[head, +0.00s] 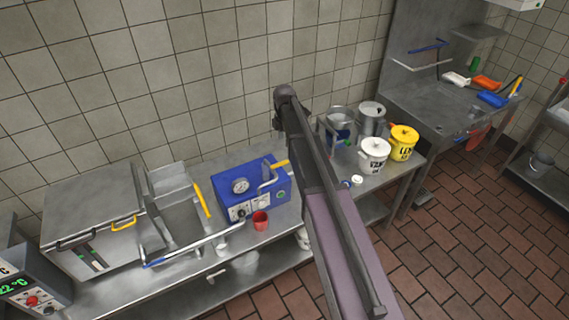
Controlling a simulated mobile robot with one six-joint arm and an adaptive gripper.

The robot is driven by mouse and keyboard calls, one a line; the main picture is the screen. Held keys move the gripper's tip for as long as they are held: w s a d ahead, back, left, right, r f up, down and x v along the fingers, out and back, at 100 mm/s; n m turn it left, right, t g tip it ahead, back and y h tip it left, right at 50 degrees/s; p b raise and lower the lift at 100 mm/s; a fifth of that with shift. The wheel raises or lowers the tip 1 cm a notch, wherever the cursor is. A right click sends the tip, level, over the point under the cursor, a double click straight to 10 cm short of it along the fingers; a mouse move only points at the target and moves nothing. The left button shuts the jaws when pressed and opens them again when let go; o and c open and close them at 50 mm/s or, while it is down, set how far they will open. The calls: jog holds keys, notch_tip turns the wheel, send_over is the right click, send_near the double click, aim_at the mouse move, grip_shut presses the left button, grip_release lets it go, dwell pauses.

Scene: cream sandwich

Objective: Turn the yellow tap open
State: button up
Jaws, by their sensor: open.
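Yellow lever-like parts show in several places on the steel bench. A short yellow handle (281,163) is at the top right of a blue box, by a bent silver pipe (268,180). A longer yellow lever (201,200) slants over the steel basin (182,222) to the left of that box. I cannot tell for sure which is the tap, or whether it is open. My arm rises through the middle of the picture, just right of the blue box. My gripper is not visible.
The blue box (232,186) has a gauge and knobs, with a red cup (260,221) before it. A lidded steel unit (95,210) stands left. White (374,157) and yellow (403,144) pots and metal cans (371,118) stand right. Tiled floor (470,225) is clear at right.

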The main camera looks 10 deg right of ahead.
aim_at(284, 162)
jog(key=shift+f+b, duration=5)
jog(key=shift+f, duration=0.3)
grip_shut()
